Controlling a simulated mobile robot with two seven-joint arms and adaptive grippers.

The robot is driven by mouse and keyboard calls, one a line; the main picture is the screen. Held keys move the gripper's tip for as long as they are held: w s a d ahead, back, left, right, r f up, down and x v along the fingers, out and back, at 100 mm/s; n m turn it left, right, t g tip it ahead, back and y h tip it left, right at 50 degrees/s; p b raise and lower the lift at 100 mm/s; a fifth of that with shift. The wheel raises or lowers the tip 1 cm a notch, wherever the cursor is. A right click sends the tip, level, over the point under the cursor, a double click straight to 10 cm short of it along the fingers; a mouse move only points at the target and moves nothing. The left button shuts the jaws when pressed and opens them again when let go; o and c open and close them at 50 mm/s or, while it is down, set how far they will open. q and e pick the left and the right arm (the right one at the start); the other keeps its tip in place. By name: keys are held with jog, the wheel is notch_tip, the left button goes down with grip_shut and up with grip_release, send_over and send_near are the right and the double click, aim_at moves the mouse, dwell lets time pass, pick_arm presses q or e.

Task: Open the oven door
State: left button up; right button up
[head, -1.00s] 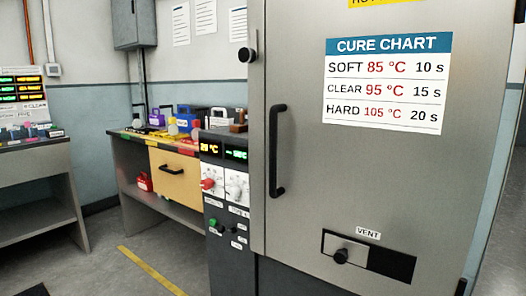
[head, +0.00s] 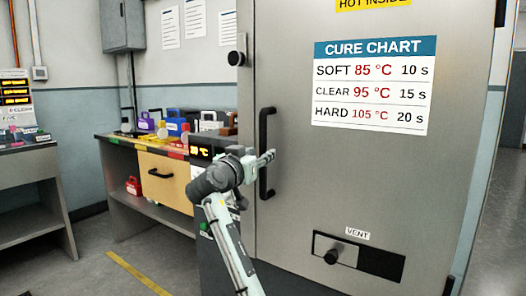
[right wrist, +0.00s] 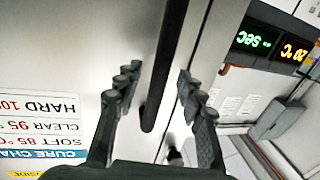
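The oven door (head: 300,200) is a large grey metal panel and looks shut. Its black vertical handle (head: 268,122) is on the door's left side. My right gripper (head: 268,157) is at the lower half of the handle. In the right wrist view, the handle (right wrist: 165,65) runs between the two spread fingers (right wrist: 155,92) of the right gripper, with a gap on each side. The right gripper is open and does not visibly grip the bar. My left gripper is not in view.
A black knob (head: 236,58) is at the door's upper left edge. A vent slider (head: 331,257) is low on the door. The right arm covers much of the control panel. A workbench (head: 150,205) with a drawer and several coloured cases stands to the left.

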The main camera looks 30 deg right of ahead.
aim_at(261, 153)
jog(key=shift+x, duration=1.5)
grip_shut()
